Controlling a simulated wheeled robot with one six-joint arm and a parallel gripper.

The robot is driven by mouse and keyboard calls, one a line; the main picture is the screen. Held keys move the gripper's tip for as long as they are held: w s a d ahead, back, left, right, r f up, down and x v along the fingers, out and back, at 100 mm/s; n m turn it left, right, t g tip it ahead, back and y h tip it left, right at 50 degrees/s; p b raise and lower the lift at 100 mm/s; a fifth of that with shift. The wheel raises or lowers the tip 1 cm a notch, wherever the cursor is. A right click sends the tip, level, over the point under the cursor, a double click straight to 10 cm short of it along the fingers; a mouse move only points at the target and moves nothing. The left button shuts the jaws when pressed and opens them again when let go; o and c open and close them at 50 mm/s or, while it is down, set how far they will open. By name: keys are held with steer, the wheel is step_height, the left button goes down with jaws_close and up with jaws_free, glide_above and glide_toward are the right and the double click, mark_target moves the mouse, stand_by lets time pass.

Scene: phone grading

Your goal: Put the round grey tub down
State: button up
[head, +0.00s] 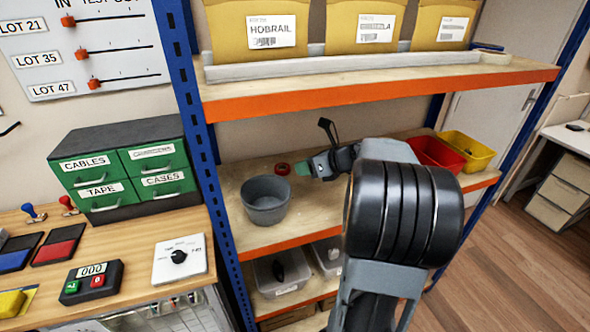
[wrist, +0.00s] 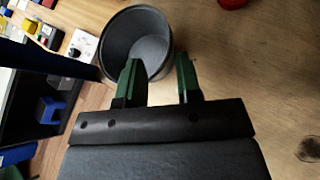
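The round grey tub (head: 265,203) stands upright on the wooden middle shelf (head: 310,205), near its left end. It is empty as far as I can see. In the wrist view the tub (wrist: 137,30) lies just beyond my gripper (wrist: 158,80). The two green fingers are spread apart with nothing held between them; the left fingertip overlaps the tub's near rim in the picture. In the head view my gripper (head: 296,172) is to the right of the tub, with a visible gap between them.
A small red ring-like object (head: 282,169) lies behind the tub. Red (head: 436,152) and yellow (head: 467,149) bins stand at the shelf's right. An upper shelf (head: 380,84) with yellow bins hangs above. A blue post (head: 205,130) bounds the left side; clear bins (head: 282,272) sit below.

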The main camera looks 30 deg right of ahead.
steer(key=s+a+f+n+g+h, duration=0.2)
steer(key=s+a+n, duration=0.6)
steer(key=n, duration=0.8)
steer(key=s+a+f+n+g+h, duration=0.2)
steer(key=s+a+n, duration=0.6)
steer(key=n, duration=0.8)
steer(key=shift+s+a+f+n+g+h, duration=0.3)
steer(key=shift+a+f+n+g+h, duration=0.1)
steer(key=shift+a+g+h, duration=0.7)
steer(key=shift+d, duration=0.15)
